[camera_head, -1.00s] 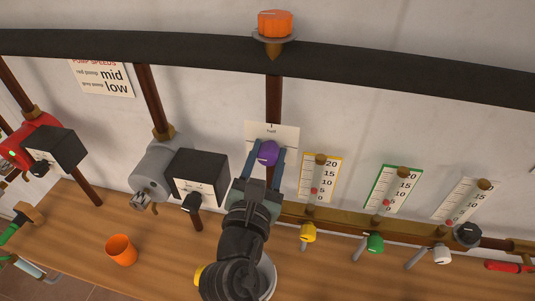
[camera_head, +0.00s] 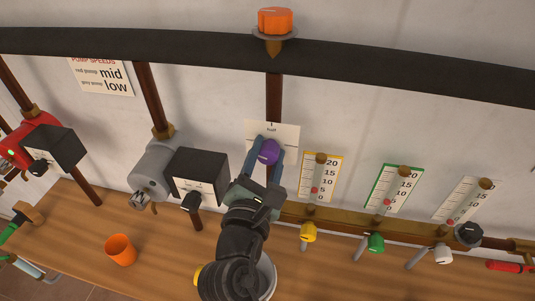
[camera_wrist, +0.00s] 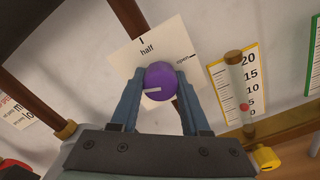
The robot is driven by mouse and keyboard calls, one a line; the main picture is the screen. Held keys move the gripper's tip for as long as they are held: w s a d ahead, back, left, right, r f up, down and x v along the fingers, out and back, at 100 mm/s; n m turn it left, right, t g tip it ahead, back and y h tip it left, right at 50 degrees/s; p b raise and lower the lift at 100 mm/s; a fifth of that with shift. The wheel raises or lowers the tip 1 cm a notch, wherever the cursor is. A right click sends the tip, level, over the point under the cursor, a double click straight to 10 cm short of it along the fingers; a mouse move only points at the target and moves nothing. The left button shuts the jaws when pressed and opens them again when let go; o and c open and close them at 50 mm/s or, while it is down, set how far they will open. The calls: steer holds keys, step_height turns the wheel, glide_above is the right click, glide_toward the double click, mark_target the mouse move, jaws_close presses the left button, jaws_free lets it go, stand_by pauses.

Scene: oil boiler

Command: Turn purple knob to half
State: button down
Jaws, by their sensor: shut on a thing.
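The purple knob (camera_head: 269,152) sits on a white label plate (camera_head: 287,133) on the wall pipe, in the middle of the head view. In the wrist view the purple knob (camera_wrist: 160,81) has a pale pointer mark on its lower left face, pointing roughly sideways. The plate (camera_wrist: 130,60) reads "half" with a tick at its top and "open" with a tick at its right. My gripper (camera_head: 269,155) is shut on the knob, with one blue-grey finger on each side; it also shows in the wrist view (camera_wrist: 160,88). The knob hides the plate's middle.
A black box with a switch (camera_head: 198,178) stands left of my gripper. Gauges with yellow, green and white valves (camera_head: 309,233) stand to the right. An orange cup (camera_head: 121,249) is on the wooden counter. An orange knob (camera_head: 275,21) is above.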

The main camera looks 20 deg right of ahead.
steer(key=m+b, duration=0.1)
steer(key=m, duration=0.2)
steer(key=shift+m, duration=0.4)
steer(key=m+b, duration=0.1)
steer(key=m, duration=0.2)
steer(key=shift+m, duration=0.3)
steer(key=m+b, duration=0.2)
steer(key=m, duration=0.2)
steer(key=shift+m+b, duration=0.75)
steer(key=shift+m, duration=0.45)
steer(key=shift+c, duration=1.9)
jaws_free()
steer(key=shift+r, duration=0.1)
steer(key=shift+a, duration=0.1)
